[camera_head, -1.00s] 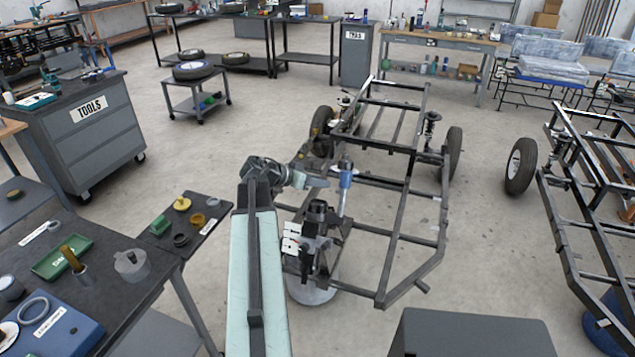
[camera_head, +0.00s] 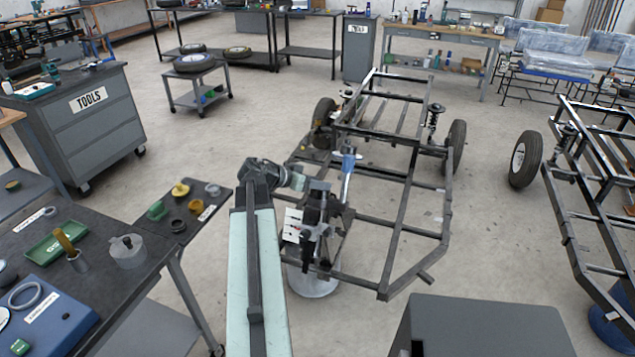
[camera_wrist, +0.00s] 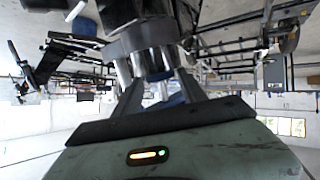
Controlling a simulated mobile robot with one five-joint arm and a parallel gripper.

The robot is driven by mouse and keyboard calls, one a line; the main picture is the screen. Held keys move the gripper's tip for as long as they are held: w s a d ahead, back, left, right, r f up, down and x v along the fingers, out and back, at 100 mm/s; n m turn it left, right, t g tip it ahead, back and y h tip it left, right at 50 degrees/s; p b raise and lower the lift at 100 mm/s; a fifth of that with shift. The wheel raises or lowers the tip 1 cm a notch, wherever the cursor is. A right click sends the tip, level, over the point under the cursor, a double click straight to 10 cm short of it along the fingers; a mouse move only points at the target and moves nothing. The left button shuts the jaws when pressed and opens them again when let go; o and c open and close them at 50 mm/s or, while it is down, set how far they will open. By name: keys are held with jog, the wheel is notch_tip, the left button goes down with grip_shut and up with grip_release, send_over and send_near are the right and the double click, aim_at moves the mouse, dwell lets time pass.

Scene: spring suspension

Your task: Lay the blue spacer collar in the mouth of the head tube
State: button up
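My gripper (camera_head: 312,184) is at the front of the kart frame, beside the top of a dark upright assembly (camera_head: 318,215). The head tube appears to be part of that assembly, but its mouth is hidden from the head camera. In the wrist view, my two fingers (camera_wrist: 158,88) reach toward a dark round part (camera_wrist: 150,35) with silver posts around it. A small blue patch (camera_wrist: 158,76) shows between the fingers. I cannot tell whether it is the spacer collar or something behind. A blue-topped silver rod (camera_head: 348,163) stands just beyond my gripper.
The black frame (camera_head: 412,215) rests on a round stand (camera_head: 314,284). A small side table (camera_head: 205,222) with several coloured rings and parts is at left, near a bench with a blue case (camera_head: 65,325). A grey box (camera_head: 480,325) is at front right.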

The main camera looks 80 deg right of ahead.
jog(key=shift+o, duration=0.6)
jog(key=shift+w+a+r+p, duration=0.2)
jog(key=shift+r+p, duration=0.1)
jog(key=p+v, duration=0.3)
jog(key=v, duration=0.4)
jog(key=shift+f, duration=0.1)
